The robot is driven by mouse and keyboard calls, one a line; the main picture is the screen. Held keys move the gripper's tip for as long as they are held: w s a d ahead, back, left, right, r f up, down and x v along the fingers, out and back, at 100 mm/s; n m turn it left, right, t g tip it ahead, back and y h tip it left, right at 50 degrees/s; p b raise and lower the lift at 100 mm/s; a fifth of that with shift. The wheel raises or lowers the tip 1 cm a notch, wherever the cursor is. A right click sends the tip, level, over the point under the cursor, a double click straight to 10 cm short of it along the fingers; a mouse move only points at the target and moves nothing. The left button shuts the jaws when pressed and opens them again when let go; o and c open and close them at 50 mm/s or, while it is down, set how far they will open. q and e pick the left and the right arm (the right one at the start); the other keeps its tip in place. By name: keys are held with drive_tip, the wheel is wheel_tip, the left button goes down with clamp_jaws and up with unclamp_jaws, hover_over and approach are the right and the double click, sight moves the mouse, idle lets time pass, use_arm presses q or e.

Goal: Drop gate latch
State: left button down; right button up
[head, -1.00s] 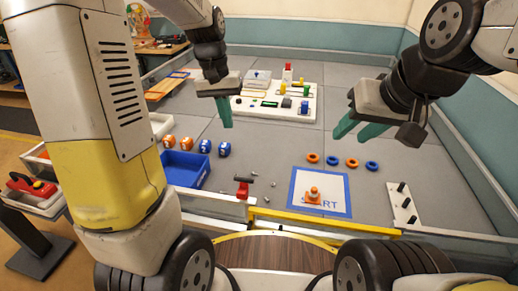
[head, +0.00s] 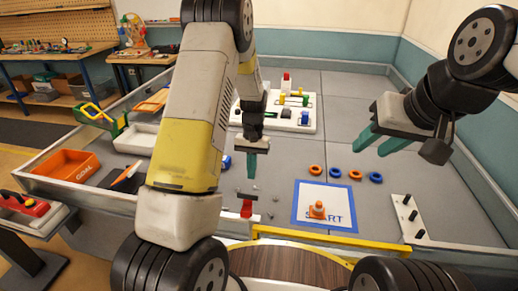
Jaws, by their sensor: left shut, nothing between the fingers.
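The gate latch (head: 246,209) is a small red piece with a dark bar across its top. It stands on the front wall at the left end of the yellow gate bar (head: 330,243). My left gripper (head: 251,166) is shut and empty, its teal fingertips pointing down just above and behind the latch in the picture. I cannot tell whether it touches the latch. My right gripper (head: 378,145) is open and empty, held over the right side of the arena, far from the latch.
Behind the gate lie a blue-framed start mat (head: 325,226) with an orange cone (head: 318,209), several orange and blue rings, and a white peg board (head: 407,218). An orange goal bin (head: 67,165) stands at left. My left arm hides part of the floor.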

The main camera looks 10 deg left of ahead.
sight(247, 209)
use_arm(q)
drive_tip(key=s, duration=0.1)
drive_tip(key=s+f, duration=0.1)
drive_tip(key=s, duration=0.1)
drive_tip(key=s+f, duration=0.1)
drive_tip(key=shift+s+a+f, duration=0.1)
drive_tip(key=shift+s+f, duration=0.05)
drive_tip(key=shift+s, duration=0.1)
idle(0.3)
